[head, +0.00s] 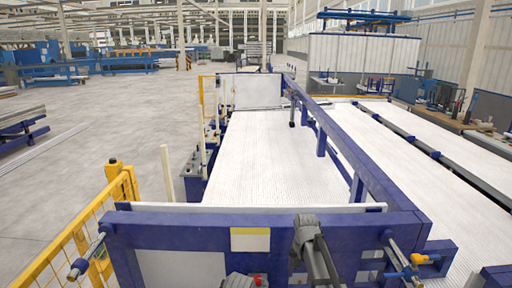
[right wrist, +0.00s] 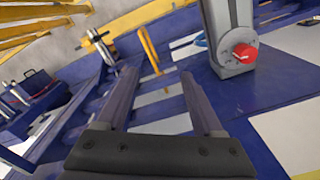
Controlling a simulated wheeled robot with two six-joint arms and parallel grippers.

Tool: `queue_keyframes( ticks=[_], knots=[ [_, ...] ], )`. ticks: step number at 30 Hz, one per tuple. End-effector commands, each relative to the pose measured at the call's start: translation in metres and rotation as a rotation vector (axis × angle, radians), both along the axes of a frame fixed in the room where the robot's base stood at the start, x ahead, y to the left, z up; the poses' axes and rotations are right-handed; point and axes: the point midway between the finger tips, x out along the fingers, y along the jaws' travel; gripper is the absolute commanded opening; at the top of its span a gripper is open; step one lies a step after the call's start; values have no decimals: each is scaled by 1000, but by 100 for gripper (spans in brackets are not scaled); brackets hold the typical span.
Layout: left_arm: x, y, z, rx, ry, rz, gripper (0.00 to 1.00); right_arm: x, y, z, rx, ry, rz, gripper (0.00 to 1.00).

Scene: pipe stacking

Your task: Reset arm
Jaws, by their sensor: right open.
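My right gripper (right wrist: 158,74) shows in the right wrist view with its two dark fingers apart and nothing between them. Blue frame parts and a pale surface lie beyond the fingertips. In the head view, a grey arm part of mine stands at the bottom centre, in front of the blue frame beam (head: 170,224); the jaws cannot be made out there. My left gripper is not seen in either view.
A yellow railing (head: 82,240) stands at the left. Behind the beam lies a long white ribbed bed (head: 270,160), with a blue side rail (head: 365,155) along its right. Long stock lies on a rack (head: 22,130) at far left. Grey floor at the left is mostly open.

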Motion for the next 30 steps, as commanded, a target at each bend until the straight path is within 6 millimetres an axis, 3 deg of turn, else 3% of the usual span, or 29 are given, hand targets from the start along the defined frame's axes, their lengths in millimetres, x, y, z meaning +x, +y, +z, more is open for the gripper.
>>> queue_keyframes(
  ticks=[11, 18, 21, 30],
  knots=[
    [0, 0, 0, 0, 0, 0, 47, -108, -13, 0, -8, -30, 270, 69],
    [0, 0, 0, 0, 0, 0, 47, -189, -20, 1, -22, -54, 488, 69],
    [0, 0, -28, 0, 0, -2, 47, -179, -8, -28, -26, -41, 518, 69],
    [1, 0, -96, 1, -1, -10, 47, -194, 28, -96, -47, 3, 616, 69]
  ],
)
